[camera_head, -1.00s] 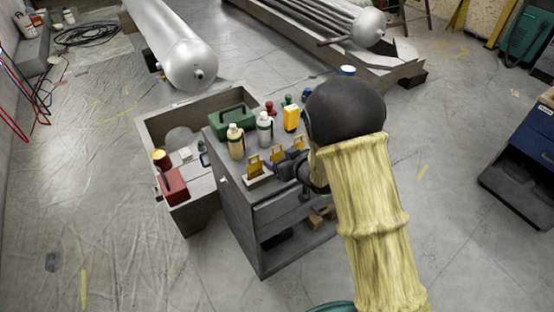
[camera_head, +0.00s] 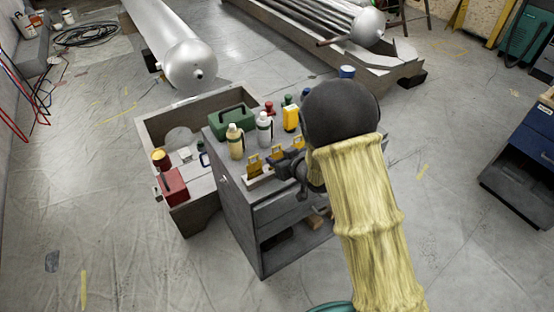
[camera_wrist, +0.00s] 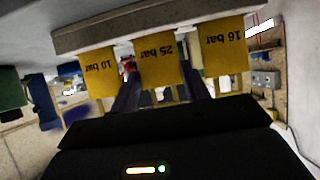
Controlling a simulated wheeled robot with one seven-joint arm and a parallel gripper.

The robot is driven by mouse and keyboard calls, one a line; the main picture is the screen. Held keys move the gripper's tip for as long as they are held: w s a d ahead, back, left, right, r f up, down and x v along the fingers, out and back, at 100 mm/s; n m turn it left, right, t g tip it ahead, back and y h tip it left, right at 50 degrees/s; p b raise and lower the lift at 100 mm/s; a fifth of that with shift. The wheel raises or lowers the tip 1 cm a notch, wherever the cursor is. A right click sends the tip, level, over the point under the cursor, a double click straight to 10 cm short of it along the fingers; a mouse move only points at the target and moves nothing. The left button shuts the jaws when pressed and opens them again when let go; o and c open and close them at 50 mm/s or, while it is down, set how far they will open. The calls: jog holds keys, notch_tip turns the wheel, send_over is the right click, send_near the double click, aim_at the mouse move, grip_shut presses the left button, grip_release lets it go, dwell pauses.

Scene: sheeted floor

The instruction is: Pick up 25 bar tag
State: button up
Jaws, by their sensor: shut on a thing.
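Yellow tags stand in a row in a pale holder (camera_head: 260,180) on the grey cabinet. In the wrist view, which is upside down, I read a 10 bar tag (camera_wrist: 99,74), a 25 bar tag (camera_wrist: 159,62) in the middle and a 16 bar tag (camera_wrist: 224,47). They meet the edge of the holder (camera_wrist: 90,38). My gripper (camera_wrist: 162,92) is shut on the 25 bar tag, with one dark finger on each side of it. In the head view my gripper (camera_head: 281,164) is at the row, and my arm hides part of the cabinet top.
Two bottles (camera_head: 235,142) (camera_head: 264,130), a yellow container (camera_head: 291,119) and a green case (camera_head: 232,121) stand behind the tags. A low grey bin (camera_head: 150,128) adjoins the cabinet (camera_head: 246,230), with a red box (camera_head: 172,186) at its front. Floor at left is open.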

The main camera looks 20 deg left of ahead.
jog(key=shift+r, duration=0.1)
notch_tip(320, 180, up, 10)
jog(key=p, duration=0.1)
dwell(0.3)
jog(key=shift+d, duration=0.1)
dwell(0.3)
